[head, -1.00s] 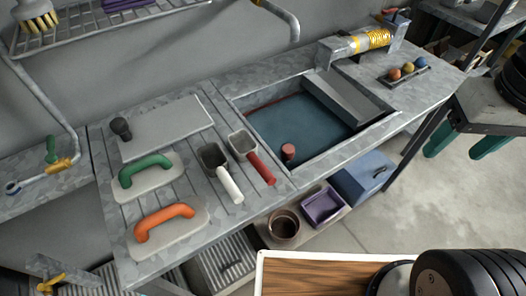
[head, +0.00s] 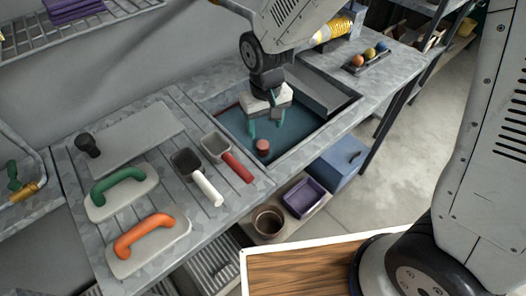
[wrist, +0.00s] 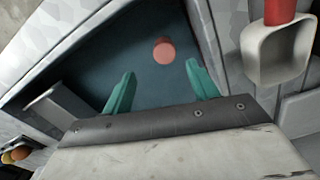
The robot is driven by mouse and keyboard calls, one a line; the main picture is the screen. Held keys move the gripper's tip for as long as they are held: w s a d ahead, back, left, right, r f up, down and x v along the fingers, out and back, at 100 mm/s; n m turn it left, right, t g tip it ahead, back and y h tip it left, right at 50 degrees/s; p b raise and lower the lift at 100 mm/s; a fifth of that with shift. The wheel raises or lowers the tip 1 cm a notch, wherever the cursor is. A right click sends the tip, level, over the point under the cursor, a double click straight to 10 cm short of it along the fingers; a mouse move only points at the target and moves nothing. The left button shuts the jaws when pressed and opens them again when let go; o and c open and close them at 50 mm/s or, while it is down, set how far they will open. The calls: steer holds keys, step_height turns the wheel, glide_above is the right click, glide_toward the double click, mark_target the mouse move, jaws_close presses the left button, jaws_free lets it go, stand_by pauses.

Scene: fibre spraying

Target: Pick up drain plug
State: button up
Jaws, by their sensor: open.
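The drain plug looks like a short red-brown cylinder (head: 262,147) standing in the near corner of the sunken basin (head: 232,122). In the wrist view the plug (wrist: 164,50) shows as a round reddish top on the dark blue-green basin floor. My gripper (head: 266,128) hangs over the basin, pointing down, just behind the plug in the head view. Its two teal fingers are apart with nothing between them. In the wrist view the plug lies beyond the fingertips (wrist: 160,82), roughly between their lines, and apart from them.
Two scoops, one white-handled (head: 207,188) and one red-handled (head: 238,168), lie left of the basin. Green (head: 118,184) and orange (head: 145,236) handled floats lie further left. A sloped metal plate (head: 318,92) fills the basin's right side. Coloured balls (head: 370,55) sit behind.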

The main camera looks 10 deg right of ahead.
mark_target(263, 144)
steer(key=f, duration=0.8)
steer(key=shift+s+a+f, duration=0.15)
steer(key=shift+s+a, duration=0.05)
steer(key=shift+a, duration=0.15)
steer(key=c, duration=1.1)
